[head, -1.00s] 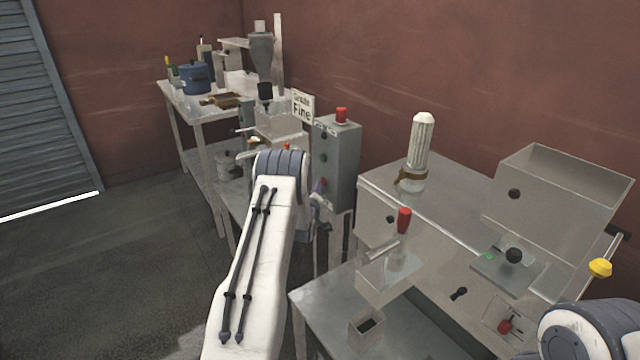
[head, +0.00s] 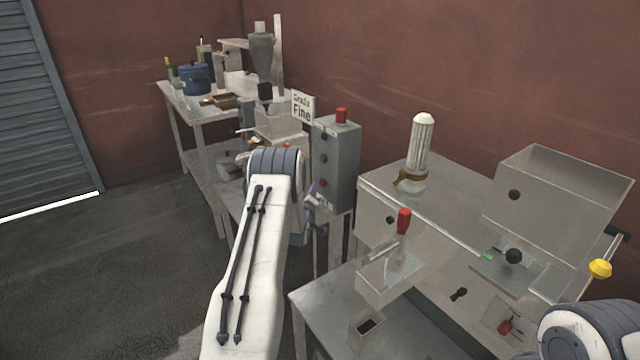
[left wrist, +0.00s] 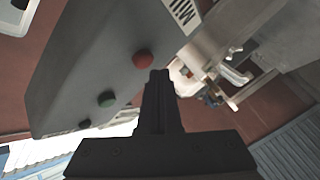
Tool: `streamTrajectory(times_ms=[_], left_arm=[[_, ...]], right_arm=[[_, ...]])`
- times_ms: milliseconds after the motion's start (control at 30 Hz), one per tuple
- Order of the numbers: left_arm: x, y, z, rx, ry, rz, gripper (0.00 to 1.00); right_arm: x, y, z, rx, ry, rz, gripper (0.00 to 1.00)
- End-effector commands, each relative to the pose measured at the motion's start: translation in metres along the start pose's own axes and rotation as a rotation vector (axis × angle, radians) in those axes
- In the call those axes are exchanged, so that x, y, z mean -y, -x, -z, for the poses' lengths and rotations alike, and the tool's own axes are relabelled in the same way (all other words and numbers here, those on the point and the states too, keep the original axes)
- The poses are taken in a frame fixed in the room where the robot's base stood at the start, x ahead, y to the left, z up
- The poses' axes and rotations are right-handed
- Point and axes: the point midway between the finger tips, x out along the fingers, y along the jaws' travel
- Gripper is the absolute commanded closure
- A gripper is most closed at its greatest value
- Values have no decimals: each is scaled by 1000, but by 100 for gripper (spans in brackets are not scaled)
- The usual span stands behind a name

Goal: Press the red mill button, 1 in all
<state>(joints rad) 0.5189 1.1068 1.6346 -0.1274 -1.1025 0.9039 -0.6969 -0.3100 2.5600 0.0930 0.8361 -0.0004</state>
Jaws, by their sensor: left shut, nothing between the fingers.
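The grey control box (head: 343,165) stands upright beyond my left arm, with a red button (head: 323,183) low on its front face and a green button (head: 323,158) above it. In the left wrist view the red button (left wrist: 143,60) and green button (left wrist: 107,99) show close up, beside a partly cut-off label (left wrist: 180,12). My left gripper (left wrist: 158,75) is shut and empty, its fingertips just beside the red button in the picture. I cannot tell whether they touch it. In the head view my arm hides most of this gripper. My right gripper is out of view.
A red mushroom knob (head: 341,115) tops the box, beside a "Grade Fine" sign (head: 302,106). A steel machine with a hopper (head: 560,200) stands at right. A bench (head: 200,105) with pots lies behind. The floor at left is clear.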

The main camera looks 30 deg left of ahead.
Motion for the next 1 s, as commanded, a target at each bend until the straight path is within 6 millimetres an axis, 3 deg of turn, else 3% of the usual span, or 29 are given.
streamTrajectory(times_ms=[567, 1000], left_arm=[[24, 33, 25, -1, 1, 1, 100], [25, 35, 25, 0, 0, 0, 100]], right_arm=[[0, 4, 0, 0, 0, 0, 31], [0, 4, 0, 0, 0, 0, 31]])
